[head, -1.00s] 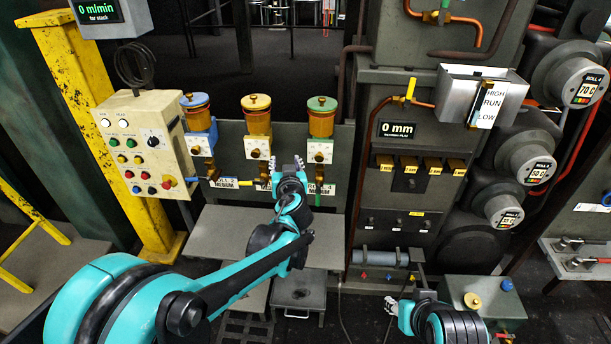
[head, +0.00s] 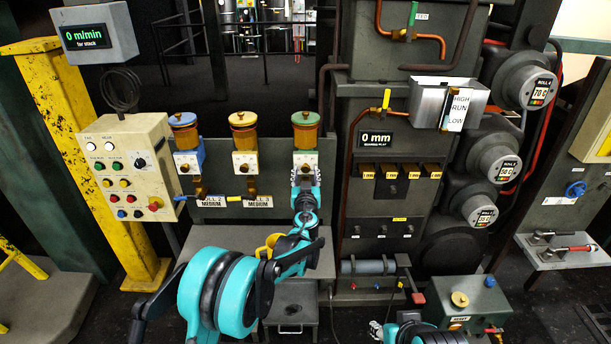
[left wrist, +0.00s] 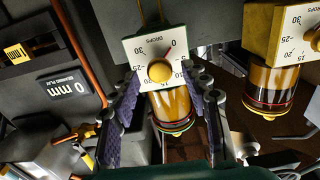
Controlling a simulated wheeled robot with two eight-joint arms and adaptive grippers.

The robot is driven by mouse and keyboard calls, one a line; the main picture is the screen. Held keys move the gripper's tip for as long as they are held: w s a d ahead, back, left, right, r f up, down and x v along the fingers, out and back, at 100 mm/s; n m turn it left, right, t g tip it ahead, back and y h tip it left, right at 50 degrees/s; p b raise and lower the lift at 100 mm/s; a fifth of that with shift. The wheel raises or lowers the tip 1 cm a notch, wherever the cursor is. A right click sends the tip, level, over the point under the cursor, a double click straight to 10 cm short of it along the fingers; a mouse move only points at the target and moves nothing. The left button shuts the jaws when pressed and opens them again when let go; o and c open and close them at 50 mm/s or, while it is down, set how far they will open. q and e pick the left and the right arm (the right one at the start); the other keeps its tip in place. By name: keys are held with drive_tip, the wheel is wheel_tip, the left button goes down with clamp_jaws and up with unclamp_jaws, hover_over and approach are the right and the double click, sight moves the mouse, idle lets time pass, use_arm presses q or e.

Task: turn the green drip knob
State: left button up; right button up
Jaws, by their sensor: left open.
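The green oiler (head: 306,125) has a green lid and an amber cup above a white dial plate (head: 306,158). My left gripper (head: 306,177) is just below and in front of this plate, partly hiding its lower part. The left wrist view shows the plate (left wrist: 133,52) with numbers, a red pointer near 0 and a round yellow knob (left wrist: 160,71). My left gripper (left wrist: 162,78) is open there, one finger on each side of the knob. I cannot tell whether they touch it. My right gripper (head: 376,329) is low in the head view, away from the oilers; its jaws are unclear.
A yellow oiler (head: 243,128) and a blue oiler (head: 184,128) stand to the left. A cream button panel (head: 128,165) is further left. A dark cabinet with a bearing display (head: 375,138) and copper pipes stands close on the right.

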use_arm(q)
drive_tip(key=shift+w, duration=0.4)
clamp_jaws()
